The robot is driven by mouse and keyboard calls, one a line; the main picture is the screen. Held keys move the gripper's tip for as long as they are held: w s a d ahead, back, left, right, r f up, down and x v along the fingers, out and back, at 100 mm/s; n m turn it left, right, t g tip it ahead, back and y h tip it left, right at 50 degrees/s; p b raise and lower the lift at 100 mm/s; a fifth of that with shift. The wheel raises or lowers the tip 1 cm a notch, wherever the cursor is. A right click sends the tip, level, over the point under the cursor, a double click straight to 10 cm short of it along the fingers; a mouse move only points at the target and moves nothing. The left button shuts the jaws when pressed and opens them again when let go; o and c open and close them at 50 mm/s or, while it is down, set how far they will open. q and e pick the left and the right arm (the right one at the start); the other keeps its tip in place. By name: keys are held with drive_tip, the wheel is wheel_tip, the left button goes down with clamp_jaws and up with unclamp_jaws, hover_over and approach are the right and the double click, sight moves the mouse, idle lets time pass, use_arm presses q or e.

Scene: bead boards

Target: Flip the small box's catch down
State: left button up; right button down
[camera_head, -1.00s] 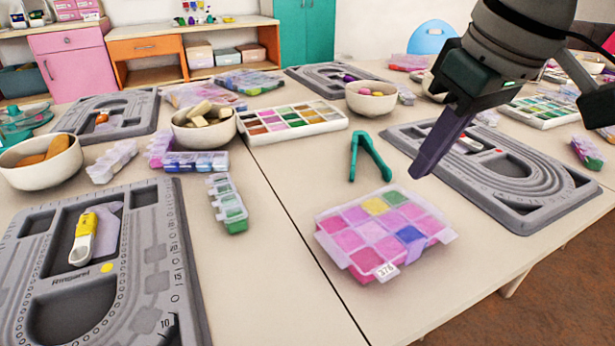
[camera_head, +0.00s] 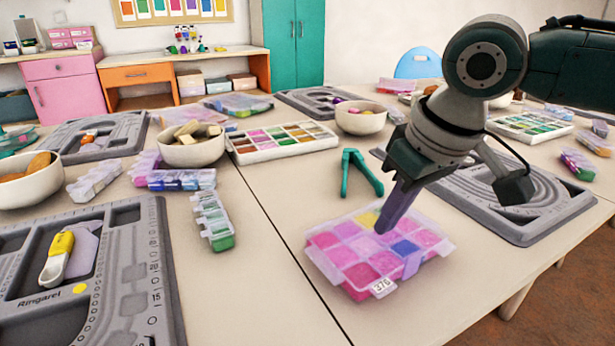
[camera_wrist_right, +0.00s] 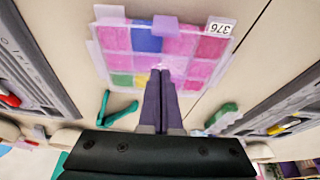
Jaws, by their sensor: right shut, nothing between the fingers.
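The small box (camera_head: 345,248) is a clear, compartmented case with pink, yellow and blue contents and a "376" label. It lies closed on the table in the middle front of the head view, and at the top of the right wrist view (camera_wrist_right: 195,70). A pale purple catch (camera_head: 413,262) shows at its near right edge and in the right wrist view (camera_wrist_right: 165,26); it seems to stand up. My right gripper (camera_head: 382,230) is shut and empty, its dark purple fingers pointing down over the lid, short of the catch. Whether they touch the lid is unclear. My left gripper is out of view.
A grey bead board (camera_head: 540,225) is at the right, another (camera_head: 150,290) at the left. A long bead case (camera_head: 213,218) lies left of the box. The table in front of the box is clear.

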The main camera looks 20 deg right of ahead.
sight(400, 250)
drive_tip(key=shift+s+d+f, duration=0.1)
drive_tip(key=shift+s+f, duration=0.15)
drive_tip(key=shift+f, duration=0.05)
drive_tip(key=shift+s+d, duration=0.15)
drive_tip(key=shift+s, duration=0.7)
drive_tip(key=shift+s+d, duration=0.1)
drive_tip(key=shift+s, duration=0.7)
drive_tip(key=shift+w, duration=0.1)
